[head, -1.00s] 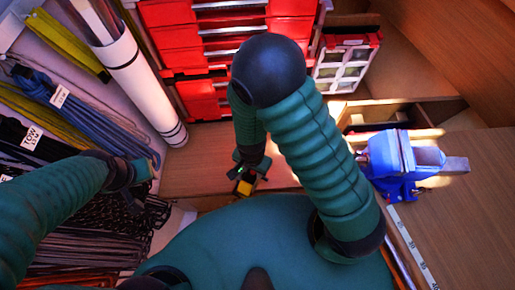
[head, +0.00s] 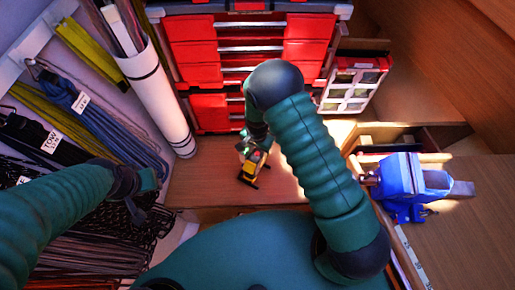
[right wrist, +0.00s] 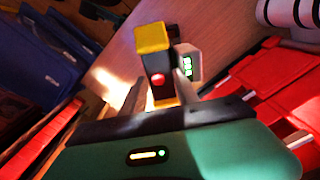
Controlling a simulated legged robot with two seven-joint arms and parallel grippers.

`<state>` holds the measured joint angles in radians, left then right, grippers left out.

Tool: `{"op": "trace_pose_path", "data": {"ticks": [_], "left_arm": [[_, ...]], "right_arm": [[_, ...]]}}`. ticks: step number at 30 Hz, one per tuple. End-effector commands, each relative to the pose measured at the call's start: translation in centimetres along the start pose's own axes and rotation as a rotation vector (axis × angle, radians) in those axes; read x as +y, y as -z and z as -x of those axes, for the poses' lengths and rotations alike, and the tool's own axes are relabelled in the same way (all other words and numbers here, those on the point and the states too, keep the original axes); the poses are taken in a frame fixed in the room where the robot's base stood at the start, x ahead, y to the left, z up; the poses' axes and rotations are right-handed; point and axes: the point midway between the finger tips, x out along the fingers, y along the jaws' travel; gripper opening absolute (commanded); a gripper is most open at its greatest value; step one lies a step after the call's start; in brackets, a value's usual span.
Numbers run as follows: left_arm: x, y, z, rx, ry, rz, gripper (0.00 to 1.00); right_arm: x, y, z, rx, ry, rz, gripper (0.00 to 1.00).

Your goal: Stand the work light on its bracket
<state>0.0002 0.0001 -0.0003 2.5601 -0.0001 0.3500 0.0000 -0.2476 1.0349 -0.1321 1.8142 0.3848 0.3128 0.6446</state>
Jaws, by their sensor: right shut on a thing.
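The yellow and black work light (head: 249,168) is at the wooden bench, near its front edge, in the head view. My right gripper (head: 254,149) is shut on it from above. In the right wrist view, the work light (right wrist: 156,58) stands between the two fingers and shows a yellow top, black side and red round spot. A dark bar shows at its lower end in the head view; I cannot tell whether this is the bracket or whether it rests flat on the wood. My left gripper (head: 143,183) is empty at the left, its finger opening unclear.
Red drawers (head: 195,53) stand behind the bench (head: 208,172). A white roll (head: 160,95) leans at left, beside hanging coiled lines (head: 110,130). A blue vise (head: 402,182) and a small parts cabinet (head: 353,85) are at right. Bare wood lies left of the light.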

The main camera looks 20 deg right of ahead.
Motion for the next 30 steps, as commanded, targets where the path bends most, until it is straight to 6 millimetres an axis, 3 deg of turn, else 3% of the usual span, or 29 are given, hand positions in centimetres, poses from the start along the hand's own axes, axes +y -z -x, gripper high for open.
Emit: {"op": "trace_pose_path", "data": {"ticks": [11,12,16,26,30], "left_arm": [[0.0,0.0,0.0,0.0,0.0,-0.001,0.36],[0.0,0.0,0.0,0.0,0.0,-0.001,0.36],[0.0,0.0,0.0,0.0,0.0,-0.001,0.36],[0.0,0.1,0.2,0.0,0.0,0.0,0.36],[0.0,0.0,0.0,0.0,0.0,0.0,0.36]], "right_arm": [[0.1,0.4,-0.8,0.002,0.006,-0.003,0.0],[0.1,0.2,-0.8,0.001,0.004,-0.003,0.4],[0.0,0.1,-0.8,0.003,0.002,-0.002,0.57],[0.1,0.3,-0.6,0.001,0.004,-0.003,0.58],[0.1,0.4,1.4,0.002,0.007,-0.002,0.58]]}}
